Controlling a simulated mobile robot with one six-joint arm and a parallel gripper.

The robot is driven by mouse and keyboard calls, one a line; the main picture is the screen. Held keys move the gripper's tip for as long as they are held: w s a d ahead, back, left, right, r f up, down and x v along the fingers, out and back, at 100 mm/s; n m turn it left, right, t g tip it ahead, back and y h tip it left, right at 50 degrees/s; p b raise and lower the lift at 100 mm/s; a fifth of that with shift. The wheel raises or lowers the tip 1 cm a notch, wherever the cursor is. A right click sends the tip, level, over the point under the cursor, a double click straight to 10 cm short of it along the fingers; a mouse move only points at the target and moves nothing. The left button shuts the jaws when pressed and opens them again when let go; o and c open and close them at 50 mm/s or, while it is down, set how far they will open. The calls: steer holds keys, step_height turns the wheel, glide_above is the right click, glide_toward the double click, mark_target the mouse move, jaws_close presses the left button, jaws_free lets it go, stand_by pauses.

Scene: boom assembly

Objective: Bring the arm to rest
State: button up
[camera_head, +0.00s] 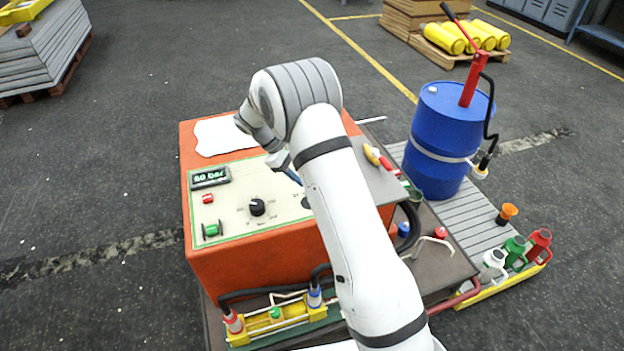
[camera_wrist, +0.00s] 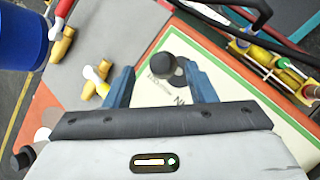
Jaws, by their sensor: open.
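My arm (camera_head: 345,220) reaches over an orange cabinet (camera_head: 240,265) with a cream control panel (camera_head: 245,230) in the head view. My gripper (camera_wrist: 157,68) shows in the wrist view as two blue fingers spread apart, with nothing held between them. A black knob (camera_wrist: 162,64) on the panel appears between the fingertips; I cannot tell how far below them it is. In the head view the arm hides most of the gripper, and only a bit of blue finger shows above the panel. The knob (camera_head: 257,207) shows there left of the arm.
A blue drum (camera_head: 440,140) with a red hand pump (camera_head: 474,80) stands right of the cabinet. A yellow-edged tray with bottles (camera_head: 492,265) is at the right. Hoses and a yellow manifold (camera_head: 275,322) sit at the cabinet's front. Open floor lies left.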

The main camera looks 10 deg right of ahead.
steer(key=v, duration=0.2)
steer(key=shift+a+r, duration=0.15)
steer(key=shift+r, duration=0.05)
stand_by(0.4)
steer(key=s+d+r+m+t+y, duration=0.1)
steer(key=s+d+r+m+y, duration=0.35)
steer(key=s+r, duration=0.8)
steer(key=s+d+r+m+t+y, duration=0.1)
steer(key=s+m+t, duration=0.1)
steer(key=s, duration=0.8)
steer(key=s+d+r+m+t+y, duration=0.1)
steer(key=s+r+m+t, duration=0.1)
steer(key=s, duration=0.7)
steer(key=shift+s+d+r+m+y, duration=0.3)
steer(key=shift+s+m+y, duration=0.1)
steer(key=shift+m, duration=0.15)
steer(key=shift+c, duration=0.3)
